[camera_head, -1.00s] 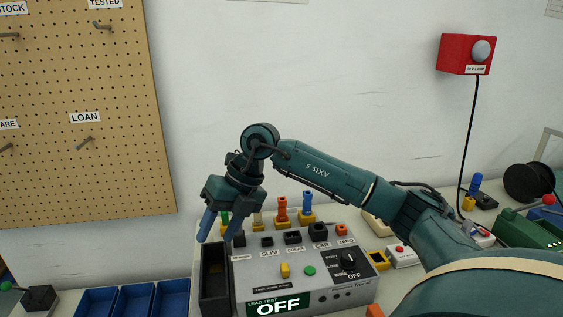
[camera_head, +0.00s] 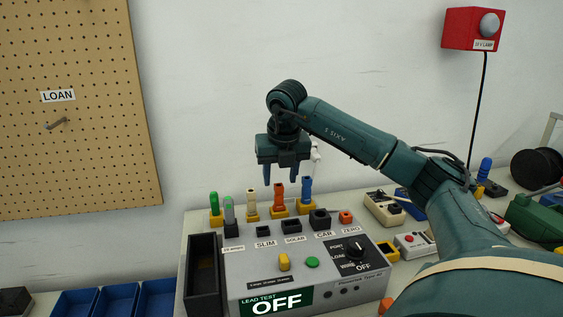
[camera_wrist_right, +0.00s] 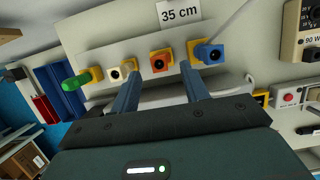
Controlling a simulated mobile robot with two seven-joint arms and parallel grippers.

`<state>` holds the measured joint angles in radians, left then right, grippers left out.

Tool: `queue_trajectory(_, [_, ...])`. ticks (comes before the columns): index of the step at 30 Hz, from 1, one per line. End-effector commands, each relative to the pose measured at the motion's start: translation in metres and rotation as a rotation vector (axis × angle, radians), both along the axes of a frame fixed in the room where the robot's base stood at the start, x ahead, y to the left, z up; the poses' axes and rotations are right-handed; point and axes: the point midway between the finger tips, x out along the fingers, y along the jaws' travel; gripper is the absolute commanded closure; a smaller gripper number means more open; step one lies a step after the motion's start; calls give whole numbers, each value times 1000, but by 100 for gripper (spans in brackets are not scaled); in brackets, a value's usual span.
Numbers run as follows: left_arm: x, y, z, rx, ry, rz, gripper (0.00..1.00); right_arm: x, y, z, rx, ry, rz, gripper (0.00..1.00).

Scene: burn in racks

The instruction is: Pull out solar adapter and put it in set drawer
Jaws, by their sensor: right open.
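My right gripper (camera_head: 281,178) is open, fingers pointing down, above the row of adapters behind the tester. An orange adapter (camera_head: 278,195) in a yellow holder is just below the fingers; the right wrist view shows that orange adapter (camera_wrist_right: 162,61) between and beyond the fingertips. A green adapter (camera_head: 214,203), a cream one (camera_head: 251,203) and a blue one (camera_head: 306,189) stand beside it. The tester's SOLAR socket (camera_head: 291,226) is black and looks empty. Which adapter is the solar one I cannot tell. No drawer is labelled "set" in view. My left gripper is not in view.
The grey tester (camera_head: 235,276) reads OFF. A grey-green plug (camera_head: 229,212) stands in its leftmost socket. A deep black open box (camera_head: 190,275) lies left of it, with blue bins (camera_head: 75,304) further left. A red lamp box (camera_head: 470,28) hangs on the wall.

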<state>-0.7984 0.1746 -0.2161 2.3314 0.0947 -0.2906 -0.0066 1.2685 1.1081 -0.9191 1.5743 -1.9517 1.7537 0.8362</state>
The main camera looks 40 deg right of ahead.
Motion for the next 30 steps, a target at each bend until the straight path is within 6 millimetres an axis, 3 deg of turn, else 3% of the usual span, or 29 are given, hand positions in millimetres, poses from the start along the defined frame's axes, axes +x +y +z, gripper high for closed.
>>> queue_trajectory(6, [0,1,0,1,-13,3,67,10,-6,-40,1,3,-1,55])
queue_trajectory(12, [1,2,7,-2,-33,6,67,16,-9,-59,0,1,0,55])
queue_trajectory(24, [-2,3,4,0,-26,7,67,17,-9,-65,1,-1,2,56])
queue_trajectory(30, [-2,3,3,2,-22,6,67,17,-9,-64,1,-1,2,72])
